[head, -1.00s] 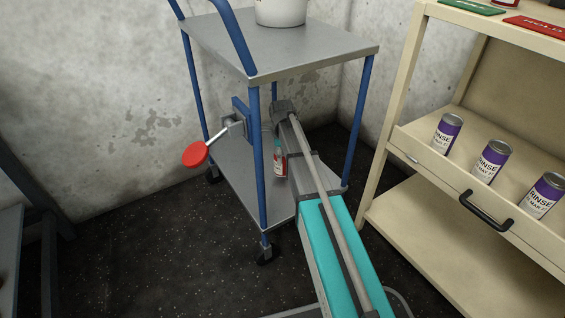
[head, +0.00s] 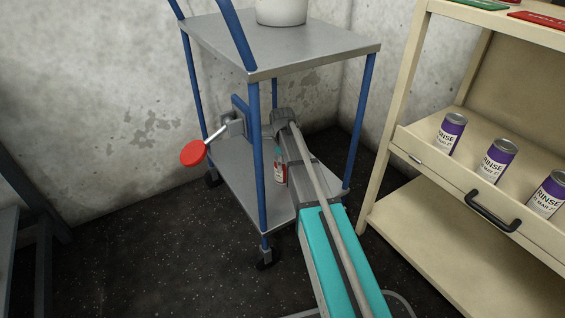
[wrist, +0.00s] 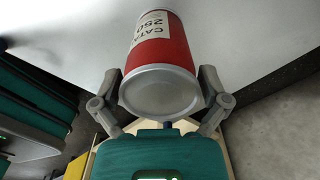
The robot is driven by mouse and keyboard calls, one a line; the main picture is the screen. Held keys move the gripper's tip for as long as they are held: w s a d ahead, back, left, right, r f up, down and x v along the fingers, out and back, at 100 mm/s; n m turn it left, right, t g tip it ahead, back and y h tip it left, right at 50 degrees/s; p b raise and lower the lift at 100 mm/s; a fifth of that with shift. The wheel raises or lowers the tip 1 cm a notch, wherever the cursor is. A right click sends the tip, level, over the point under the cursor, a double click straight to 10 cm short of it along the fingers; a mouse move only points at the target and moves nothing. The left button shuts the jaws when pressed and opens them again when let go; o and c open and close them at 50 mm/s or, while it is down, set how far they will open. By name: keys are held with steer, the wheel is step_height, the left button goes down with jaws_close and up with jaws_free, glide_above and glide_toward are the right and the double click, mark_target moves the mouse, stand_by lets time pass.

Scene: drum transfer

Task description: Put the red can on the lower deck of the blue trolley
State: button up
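The red can (wrist: 160,45) is between the two fingers of my gripper (wrist: 163,88) in the wrist view, its grey round end towards the camera. The fingers touch its sides. In the head view the red can (head: 281,172) shows as a narrow strip with a white label, largely hidden behind my arm. It looks upright, inside the blue trolley (head: 264,200), between the upper deck (head: 285,50) and the lower deck (head: 235,180). I cannot tell whether its base touches the lower deck. In the head view my gripper is hidden by my arm.
A red knob on a lever (head: 193,153) sticks out from the trolley's left side. A white pot (head: 282,12) stands on the upper deck. At right, a cream shelf unit (head: 395,110) holds purple RINSE cans (head: 497,160). Blue posts stand at the trolley's corners.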

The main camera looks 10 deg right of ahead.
steer(key=shift+r, duration=0.15)
stand_by(0.3)
step_height(320, 180, up, 12)
steer(key=p, duration=1.2)
stand_by(2.6)
